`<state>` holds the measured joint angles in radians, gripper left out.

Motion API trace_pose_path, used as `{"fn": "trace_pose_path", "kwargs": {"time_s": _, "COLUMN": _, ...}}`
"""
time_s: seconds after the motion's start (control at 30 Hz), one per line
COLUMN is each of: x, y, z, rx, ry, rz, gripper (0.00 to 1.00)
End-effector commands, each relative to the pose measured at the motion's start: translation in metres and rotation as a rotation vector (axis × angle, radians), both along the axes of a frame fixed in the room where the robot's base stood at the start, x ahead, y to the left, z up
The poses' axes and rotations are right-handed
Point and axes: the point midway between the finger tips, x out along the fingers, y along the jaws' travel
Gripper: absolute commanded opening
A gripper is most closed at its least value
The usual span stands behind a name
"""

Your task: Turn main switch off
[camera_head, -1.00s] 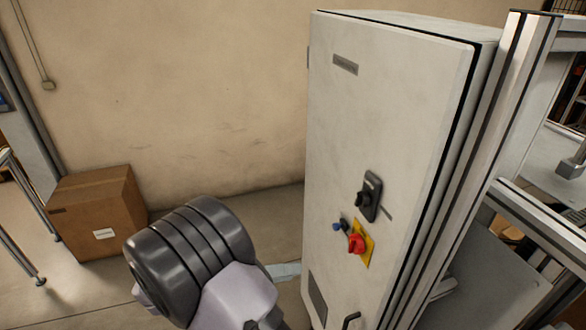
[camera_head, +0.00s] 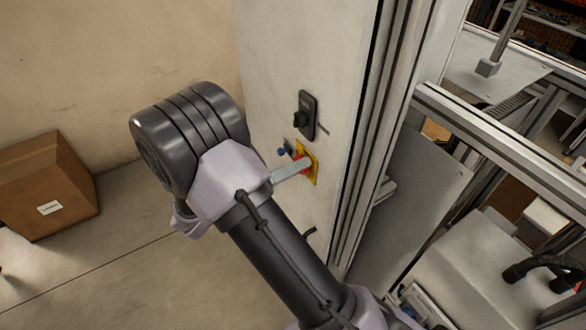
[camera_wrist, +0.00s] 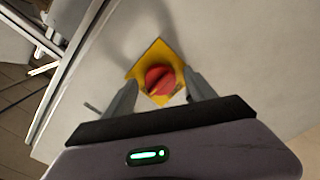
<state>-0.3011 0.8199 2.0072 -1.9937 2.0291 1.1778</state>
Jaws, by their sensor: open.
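The main switch is a red rotary knob (camera_wrist: 160,80) on a yellow plate (camera_wrist: 153,58), fixed to the light grey cabinet door (camera_head: 290,60). In the wrist view my gripper (camera_wrist: 158,86) is open, with one finger on each side of the red knob. I cannot tell whether the fingers touch it. In the head view a finger (camera_head: 292,170) reaches across the yellow plate (camera_head: 312,162) and hides most of the knob.
A metal frame (camera_head: 480,130) stands to the right. A cardboard box (camera_head: 45,185) is on the floor at left.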

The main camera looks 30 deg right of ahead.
Motion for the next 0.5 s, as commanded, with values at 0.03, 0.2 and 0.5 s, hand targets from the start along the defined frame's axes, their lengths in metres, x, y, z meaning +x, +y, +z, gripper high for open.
{"fn": "trace_pose_path", "kwargs": {"time_s": 0.03, "x": 0.0000, "y": -0.0008, "z": 0.0001, "rx": 0.000, "ry": 0.000, "rz": 0.000, "gripper": 0.65}}
{"fn": "trace_pose_path", "kwargs": {"time_s": 0.2, "x": 0.0001, "y": -0.0007, "z": 0.0002, "rx": 0.000, "ry": 0.000, "rz": 0.000, "gripper": 0.65}}
{"fn": "trace_pose_path", "kwargs": {"time_s": 0.5, "x": 0.0001, "y": -0.0005, "z": 0.0002, "rx": 0.000, "ry": 0.000, "rz": 0.000, "gripper": 0.10}}
